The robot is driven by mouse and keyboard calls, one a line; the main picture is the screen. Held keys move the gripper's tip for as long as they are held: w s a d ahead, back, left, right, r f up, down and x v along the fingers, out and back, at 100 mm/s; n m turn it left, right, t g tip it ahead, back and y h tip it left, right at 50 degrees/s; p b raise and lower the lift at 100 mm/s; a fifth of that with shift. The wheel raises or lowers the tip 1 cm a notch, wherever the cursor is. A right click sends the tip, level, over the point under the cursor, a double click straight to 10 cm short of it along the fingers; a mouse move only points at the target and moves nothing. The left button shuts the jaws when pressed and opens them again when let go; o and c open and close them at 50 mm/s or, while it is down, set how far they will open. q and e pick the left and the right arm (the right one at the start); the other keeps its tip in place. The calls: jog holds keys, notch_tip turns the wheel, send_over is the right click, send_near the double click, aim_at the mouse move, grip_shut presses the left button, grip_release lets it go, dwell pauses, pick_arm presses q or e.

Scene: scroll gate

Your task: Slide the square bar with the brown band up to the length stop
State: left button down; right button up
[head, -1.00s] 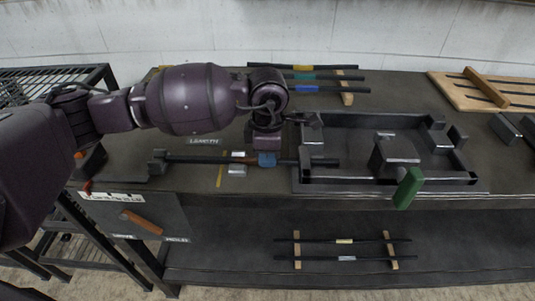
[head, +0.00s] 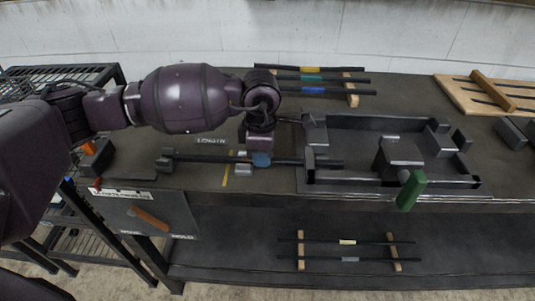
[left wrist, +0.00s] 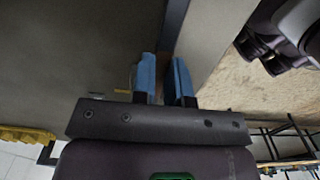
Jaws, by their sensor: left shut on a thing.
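The long dark square bar (head: 212,158) lies left to right near the front of the bench. My left gripper (head: 261,160) comes down over its middle and is shut on it; the blue fingertips also show in the left wrist view (left wrist: 165,85). The fingers hide part of the bar, and I cannot clearly make out the brown band. A dark block, apparently the length stop (head: 164,163), stands at the bar's left end by the LENGTH label. I cannot tell whether bar and block touch. The bar's right end lies over the dark frame's left side. My right gripper is out of view.
A small silver block (head: 243,170) sits just left of my fingers. The dark frame (head: 390,187) with a green handle (head: 411,190) stands at the right. Several banded bars lie on a wooden rack (head: 352,97) behind. More bars lie on the lower shelf.

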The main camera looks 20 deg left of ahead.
pick_arm(q)
jog(key=shift+a+f, duration=0.2)
jog(key=shift+a, duration=0.25)
jog(key=c, duration=1.1)
grip_release()
jog(key=shift+s+a+r, duration=0.1)
jog(key=shift+o, duration=0.2)
jog(key=shift+r, duration=0.1)
jog(key=shift+d, duration=0.2)
